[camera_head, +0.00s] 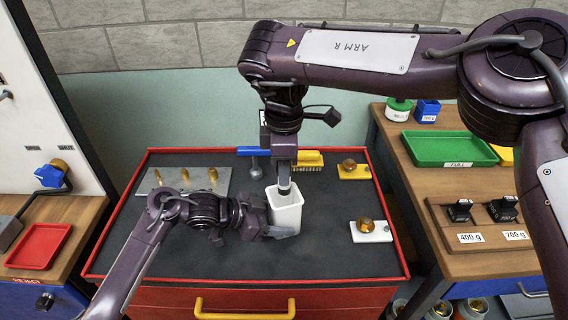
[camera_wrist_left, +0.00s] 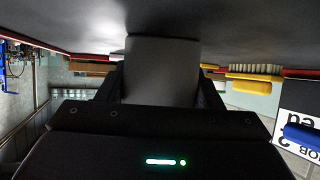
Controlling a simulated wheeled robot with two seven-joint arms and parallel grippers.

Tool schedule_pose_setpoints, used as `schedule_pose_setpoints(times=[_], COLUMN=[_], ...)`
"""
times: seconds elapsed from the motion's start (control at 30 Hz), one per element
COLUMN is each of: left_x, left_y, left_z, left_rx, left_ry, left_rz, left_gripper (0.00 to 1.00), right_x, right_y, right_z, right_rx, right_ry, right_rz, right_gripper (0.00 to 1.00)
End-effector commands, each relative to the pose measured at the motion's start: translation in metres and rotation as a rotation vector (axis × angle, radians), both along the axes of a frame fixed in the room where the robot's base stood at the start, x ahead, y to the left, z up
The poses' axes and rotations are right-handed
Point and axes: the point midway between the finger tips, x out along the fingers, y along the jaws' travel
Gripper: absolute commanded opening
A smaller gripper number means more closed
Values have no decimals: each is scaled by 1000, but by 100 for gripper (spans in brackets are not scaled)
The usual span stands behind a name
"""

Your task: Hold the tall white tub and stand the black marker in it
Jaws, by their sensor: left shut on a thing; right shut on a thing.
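The tall white tub (camera_head: 287,216) stands upright on the dark mat of the red-edged bench. My left gripper (camera_head: 279,231) is shut on the tub low on its sides. In the left wrist view the tub (camera_wrist_left: 160,68) is a shaded grey block between the two fingers. My right gripper (camera_head: 284,188) points straight down at the tub's open mouth, its tip at the level of the rim. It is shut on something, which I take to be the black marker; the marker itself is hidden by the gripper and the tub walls.
A metal plate with brass pieces (camera_head: 184,183) lies at the left. Behind the tub are a blue-handled tool (camera_head: 252,151) and a yellow brush (camera_head: 308,158). Brass knobs on a yellow block (camera_head: 354,170) and a white block (camera_head: 370,231) stand at the right. The front mat is clear.

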Motion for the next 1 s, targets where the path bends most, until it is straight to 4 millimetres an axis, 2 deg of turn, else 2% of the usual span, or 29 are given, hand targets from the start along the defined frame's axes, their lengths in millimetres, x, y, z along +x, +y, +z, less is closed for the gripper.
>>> schedule_pose_setpoints(times=[1.0], left_x=[0], left_y=[0], left_z=[0], left_rx=[0], left_ry=[0], left_rz=[0], left_gripper=[47], right_x=[0], right_y=[0], right_z=[-41], right_rx=[1], right_ry=[1], right_rz=[0], right_gripper=[3])
